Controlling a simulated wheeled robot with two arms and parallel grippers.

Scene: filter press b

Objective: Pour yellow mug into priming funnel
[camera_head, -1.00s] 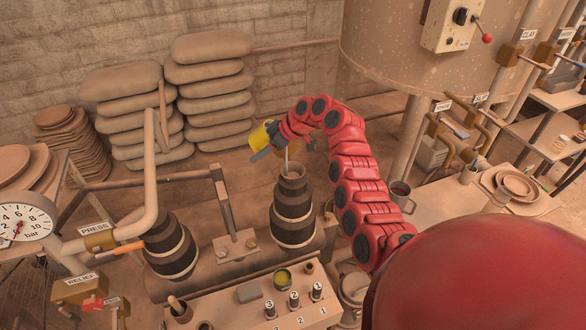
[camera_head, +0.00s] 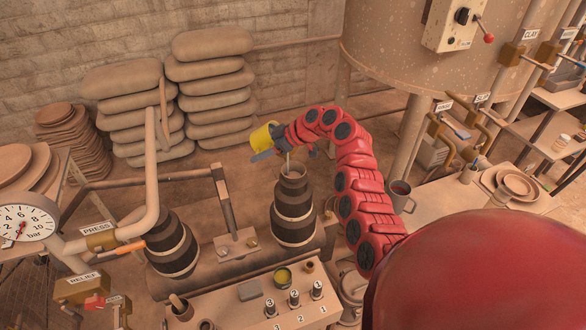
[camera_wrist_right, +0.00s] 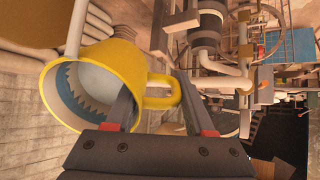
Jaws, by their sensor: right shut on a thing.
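The yellow mug (camera_head: 262,138) is in my right gripper (camera_head: 264,155), above and left of the dark banded pump's top. In the wrist view the mug (camera_wrist_right: 110,72) is tilted, its mouth facing left, with pale and blue contents visible inside. The right gripper (camera_wrist_right: 150,108) is shut on its handle. A thin pale upright line (camera_head: 289,163) runs down into the collar of the pump; I cannot tell whether it is a stem or a stream. The priming funnel is not clearly seen; the gripper and wrist cover that spot. My left gripper is out of view.
The banded pump (camera_head: 293,213) stands below the mug, with a second one (camera_head: 172,245) to the left. A bent pipe (camera_head: 150,175) rises at left. A labelled bench (camera_head: 255,305) is in front. A large tank (camera_head: 430,60) stands behind right.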

